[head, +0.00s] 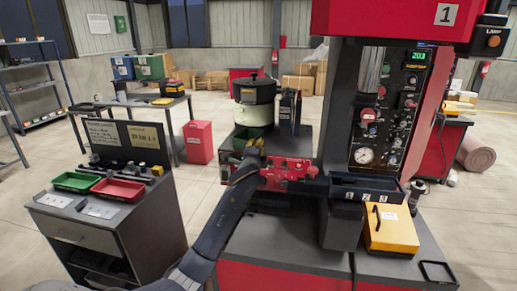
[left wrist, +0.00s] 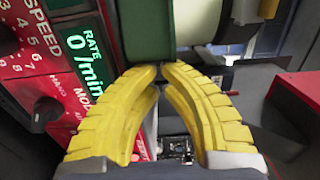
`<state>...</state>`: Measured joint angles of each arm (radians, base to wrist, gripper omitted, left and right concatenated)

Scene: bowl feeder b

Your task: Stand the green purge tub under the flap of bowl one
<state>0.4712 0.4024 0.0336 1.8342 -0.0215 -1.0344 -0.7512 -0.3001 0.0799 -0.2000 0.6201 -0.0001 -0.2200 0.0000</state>
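The green purge tub (head: 240,144) shows in the head view as a small green shape in front of the cream bowl feeder (head: 254,113). In the left wrist view the green tub (left wrist: 155,30) fills the top middle, right at the fingertips. My left gripper (left wrist: 161,68) has its yellow fingertips nearly together, closed on the lower edge of the tub. In the head view my left gripper (head: 249,150) is small and partly hidden by its own arm, behind the red control panel (head: 289,171). The flap cannot be made out. My right gripper is not in view.
The red panel with dials and a rate display (left wrist: 85,45) is close on the left in the wrist view. Dark bins (head: 362,186) and a yellow box (head: 391,229) stand to the right. A cart with green (head: 77,181) and red trays (head: 118,189) stands left.

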